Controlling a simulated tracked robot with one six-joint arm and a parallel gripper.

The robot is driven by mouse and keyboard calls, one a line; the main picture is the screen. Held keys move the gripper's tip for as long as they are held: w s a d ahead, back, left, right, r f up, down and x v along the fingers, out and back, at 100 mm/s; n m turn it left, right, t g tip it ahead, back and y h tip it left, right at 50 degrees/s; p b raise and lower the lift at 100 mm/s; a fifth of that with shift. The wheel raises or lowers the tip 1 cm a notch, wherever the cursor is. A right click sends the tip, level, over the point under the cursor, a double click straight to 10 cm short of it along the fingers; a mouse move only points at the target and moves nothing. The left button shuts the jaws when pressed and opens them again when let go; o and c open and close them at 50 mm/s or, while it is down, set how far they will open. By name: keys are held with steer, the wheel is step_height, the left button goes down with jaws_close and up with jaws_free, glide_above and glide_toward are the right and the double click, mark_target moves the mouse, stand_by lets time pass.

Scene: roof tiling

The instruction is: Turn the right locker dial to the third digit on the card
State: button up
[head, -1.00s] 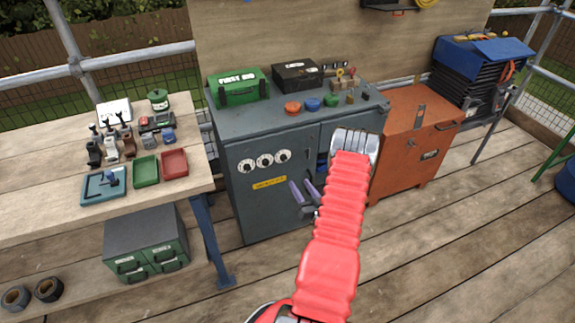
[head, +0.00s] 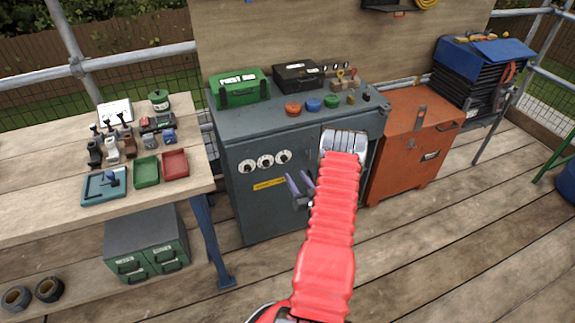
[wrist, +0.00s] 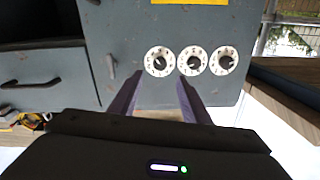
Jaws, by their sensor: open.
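The right locker dial (head: 283,156) is the rightmost of three white round dials on the grey locker (head: 245,205). In the wrist view, which is upside down, it is the leftmost dial (wrist: 160,61). Its dark knob shows, but its digits are too small to read. My gripper (head: 298,176) is open and empty, with two purple fingers. It is in front of the locker, below and right of the dial in the head view. In the wrist view the fingertips (wrist: 158,76) lie either side of the right dial's lower edge. I cannot make out the card.
The middle dial (head: 265,161) and left dial (head: 246,166) sit close beside it. A yellow label (head: 270,184) is below the dials. An open compartment is right of the door, partly hidden by my arm. A workbench (head: 50,150) stands left, an orange chest (head: 410,150) right.

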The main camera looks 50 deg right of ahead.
mark_target(285, 160)
steer(key=x, duration=0.9)
steer(key=shift+w, duration=0.15)
steer(key=c, duration=1)
